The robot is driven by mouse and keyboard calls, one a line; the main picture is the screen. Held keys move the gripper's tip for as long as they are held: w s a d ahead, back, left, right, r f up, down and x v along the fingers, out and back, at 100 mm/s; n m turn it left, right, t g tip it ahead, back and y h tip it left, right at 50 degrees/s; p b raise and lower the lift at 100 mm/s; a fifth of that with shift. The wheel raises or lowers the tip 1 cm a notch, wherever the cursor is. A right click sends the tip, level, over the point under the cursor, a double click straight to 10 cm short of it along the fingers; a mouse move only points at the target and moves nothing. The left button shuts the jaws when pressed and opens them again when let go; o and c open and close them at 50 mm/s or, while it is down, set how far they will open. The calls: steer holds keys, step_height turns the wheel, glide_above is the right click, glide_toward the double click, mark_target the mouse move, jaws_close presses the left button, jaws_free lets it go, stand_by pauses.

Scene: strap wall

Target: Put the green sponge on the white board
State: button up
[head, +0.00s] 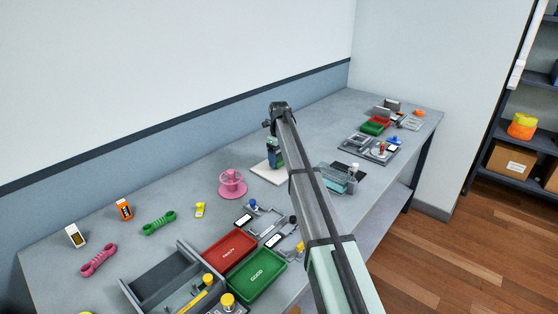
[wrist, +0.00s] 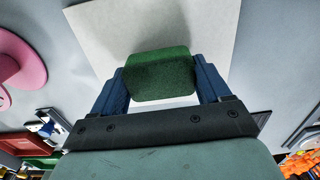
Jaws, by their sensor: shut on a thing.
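The green sponge (wrist: 160,76) is between the blue fingers of my gripper (wrist: 161,82) in the wrist view, with both fingers against its sides. The white board (wrist: 112,28) lies flat on the table behind and below the sponge in that view. In the head view my gripper (head: 275,160) is over the white board (head: 264,172), partly hidden by my arm. Whether the sponge touches the board cannot be told.
A pink spool-like stand (head: 232,184) is left of the board; it also shows in the wrist view (wrist: 18,62). Red (head: 229,251) and green (head: 258,276) trays stand nearer, beside a grey divided box (head: 160,277). A clear teal box (head: 338,178) is to the right.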

mark_target(279, 156)
steer(key=shift+f, duration=0.55)
steer(key=shift+f, duration=0.15)
steer(key=o, duration=1)
steer(key=shift+c, duration=0.2)
step_height(279, 156, up, 12)
